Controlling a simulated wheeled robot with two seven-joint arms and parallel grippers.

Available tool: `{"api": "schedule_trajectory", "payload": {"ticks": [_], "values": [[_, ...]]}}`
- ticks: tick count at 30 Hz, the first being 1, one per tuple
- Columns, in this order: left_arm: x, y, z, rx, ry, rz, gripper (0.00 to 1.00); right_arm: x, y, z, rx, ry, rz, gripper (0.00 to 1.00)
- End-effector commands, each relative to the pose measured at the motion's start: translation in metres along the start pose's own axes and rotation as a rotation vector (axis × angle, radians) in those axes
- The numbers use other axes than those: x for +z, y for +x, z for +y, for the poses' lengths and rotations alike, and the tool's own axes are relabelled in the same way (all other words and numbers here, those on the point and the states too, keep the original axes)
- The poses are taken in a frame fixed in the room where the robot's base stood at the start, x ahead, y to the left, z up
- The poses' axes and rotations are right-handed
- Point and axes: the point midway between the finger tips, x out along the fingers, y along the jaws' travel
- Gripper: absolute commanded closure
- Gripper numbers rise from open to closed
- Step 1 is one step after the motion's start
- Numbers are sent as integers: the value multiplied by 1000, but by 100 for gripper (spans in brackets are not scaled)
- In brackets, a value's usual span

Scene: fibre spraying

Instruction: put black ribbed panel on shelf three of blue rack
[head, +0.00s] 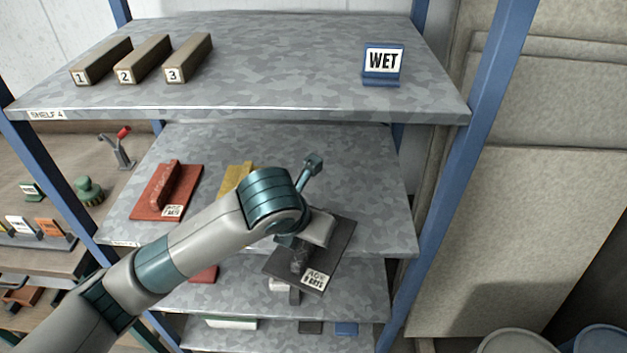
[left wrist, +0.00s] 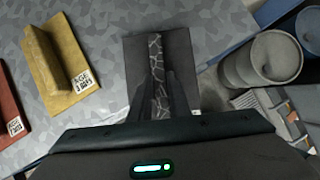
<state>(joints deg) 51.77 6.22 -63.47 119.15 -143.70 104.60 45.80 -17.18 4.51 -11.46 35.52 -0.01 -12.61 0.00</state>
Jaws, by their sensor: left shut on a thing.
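The black ribbed panel (head: 341,240) is a dark square plate with a label and a raised rib. My left gripper (head: 302,258) is shut on the rib, which shows pale cracks in the left wrist view (left wrist: 155,50). In the head view the panel overlaps the front right part of the second shelf down (head: 330,165) of the blue rack (head: 450,180), with its near corner past the front edge. I cannot tell whether it touches the shelf. My arm hides part of that shelf's front edge. My right gripper is not in view.
A red panel (head: 148,203) and a yellow panel (head: 235,178) lie on the same shelf, to the left. The top shelf (head: 270,60), labelled SHELF 4, holds numbered blocks and a WET sign (head: 382,62). Lower shelves hold more pieces. Grey drums (left wrist: 262,62) stand beyond the rack.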

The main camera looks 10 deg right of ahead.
Motion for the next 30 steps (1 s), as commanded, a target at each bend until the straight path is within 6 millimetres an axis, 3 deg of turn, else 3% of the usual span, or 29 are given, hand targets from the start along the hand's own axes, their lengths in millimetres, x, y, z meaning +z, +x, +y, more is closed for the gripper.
{"api": "schedule_trajectory", "payload": {"ticks": [15, 21, 30], "values": [[83, 45, 39, -1, -3, -3, 100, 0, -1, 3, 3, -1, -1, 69], [96, 53, 45, -1, 0, -4, 100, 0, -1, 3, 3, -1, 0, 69], [98, 54, 46, -1, 1, -5, 100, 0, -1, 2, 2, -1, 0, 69]]}}
